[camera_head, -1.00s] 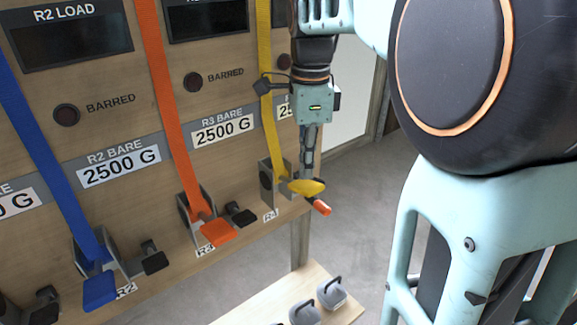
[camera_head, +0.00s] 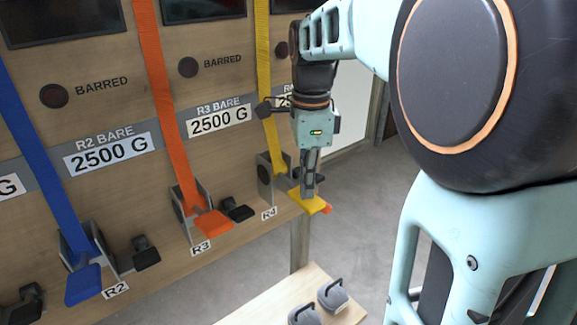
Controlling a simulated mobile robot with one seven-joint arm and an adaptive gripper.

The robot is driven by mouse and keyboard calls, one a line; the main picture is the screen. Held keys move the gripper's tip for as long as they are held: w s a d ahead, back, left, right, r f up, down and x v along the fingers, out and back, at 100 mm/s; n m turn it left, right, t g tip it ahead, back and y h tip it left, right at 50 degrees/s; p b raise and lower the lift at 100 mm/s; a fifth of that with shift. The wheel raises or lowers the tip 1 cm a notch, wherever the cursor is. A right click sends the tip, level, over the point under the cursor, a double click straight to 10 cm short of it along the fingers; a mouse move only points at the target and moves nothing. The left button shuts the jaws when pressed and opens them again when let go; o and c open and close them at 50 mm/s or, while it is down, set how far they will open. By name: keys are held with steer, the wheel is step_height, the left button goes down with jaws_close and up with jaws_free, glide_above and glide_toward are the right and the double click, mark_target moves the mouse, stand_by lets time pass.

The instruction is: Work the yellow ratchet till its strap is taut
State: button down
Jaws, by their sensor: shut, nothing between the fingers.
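The yellow ratchet (camera_head: 279,183), labelled R4, is mounted at the right end of the board's lower ledge. Its yellow handle (camera_head: 314,206) points out toward the lower right, with a small orange-red tip at its end. The yellow strap (camera_head: 264,80) runs from the top of the picture down into the ratchet's grey bracket and looks straight. My gripper (camera_head: 308,192) points down with its fingers shut and empty. Its tips are at the top of the yellow handle and hide part of it; whether they touch it I cannot tell.
An orange ratchet (camera_head: 213,222) labelled R3 and a blue ratchet (camera_head: 84,284) labelled R2 sit to the left, each with its own strap. Grey weights (camera_head: 333,297) stand on a low wooden shelf (camera_head: 262,305) below. Open floor lies to the right.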

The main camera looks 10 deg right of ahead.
step_height(320, 180, down, 2)
steer(key=shift+f+b, duration=0.15)
steer(key=shift+b, duration=0.5)
steer(key=r+p, duration=0.2)
steer(key=r, duration=0.1)
steer(key=r+p, duration=0.6)
steer(key=shift+w+a+r, duration=0.15)
steer(key=shift+w, duration=0.1)
step_height(320, 180, up, 6)
steer(key=p, duration=0.5)
stand_by(0.4)
